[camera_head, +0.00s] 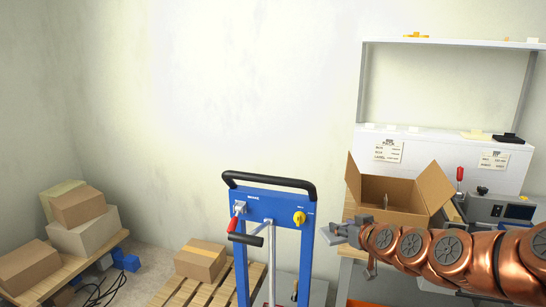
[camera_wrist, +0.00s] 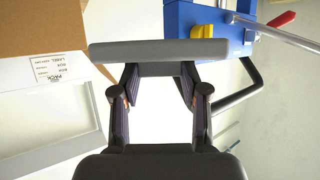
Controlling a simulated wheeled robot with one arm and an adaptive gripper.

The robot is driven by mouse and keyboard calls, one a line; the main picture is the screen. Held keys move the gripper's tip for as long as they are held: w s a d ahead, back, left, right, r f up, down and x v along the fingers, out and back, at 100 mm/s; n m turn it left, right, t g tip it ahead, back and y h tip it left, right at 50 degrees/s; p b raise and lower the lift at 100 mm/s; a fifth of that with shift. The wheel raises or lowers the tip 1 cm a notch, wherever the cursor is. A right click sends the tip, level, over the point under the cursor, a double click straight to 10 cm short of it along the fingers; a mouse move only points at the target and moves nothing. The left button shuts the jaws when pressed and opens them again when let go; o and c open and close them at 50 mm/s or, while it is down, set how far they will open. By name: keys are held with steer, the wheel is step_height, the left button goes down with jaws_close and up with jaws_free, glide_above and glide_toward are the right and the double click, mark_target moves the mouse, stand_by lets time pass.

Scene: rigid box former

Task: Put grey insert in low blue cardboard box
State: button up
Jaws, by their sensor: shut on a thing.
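My gripper (camera_wrist: 159,82) is shut on the grey insert (camera_wrist: 158,50), a flat grey slab that lies across both fingertips in the wrist view. In the head view my gripper (camera_head: 358,240) is at the right of centre, in the air in front of the table, with the grey insert (camera_head: 335,235) at its left end. I cannot make out a low blue cardboard box in either view. An open brown cardboard box (camera_head: 425,190) with raised flaps stands on the table behind my gripper.
A blue hand-cart frame (camera_head: 270,208) with a black handle stands left of my gripper, close to it. Behind it a pallet (camera_head: 180,292) bears a closed carton (camera_head: 201,260). Several cartons (camera_head: 80,207) are stacked at far left. A white labelled panel (camera_head: 440,150) stands behind the open box.

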steer(key=shift+w+a+f, duration=0.15)
steer(key=shift+a+f, duration=0.1)
steer(key=shift+a, duration=0.4)
steer(key=shift+d+r, duration=0.1)
steer(key=shift+d, duration=0.1)
steer(key=shift+a, duration=0.1)
step_height(320, 180, up, 4)
steer(key=p, duration=0.3)
steer(key=shift+f+p, duration=0.25)
steer(key=shift+p, duration=0.1)
step_height(320, 180, down, 14)
steer(key=w+m+h, duration=0.2)
steer(key=m+h, duration=0.1)
steer(key=h, duration=0.1)
steer(key=shift+w+r+t, duration=0.25)
steer(key=shift+w+t, duration=0.05)
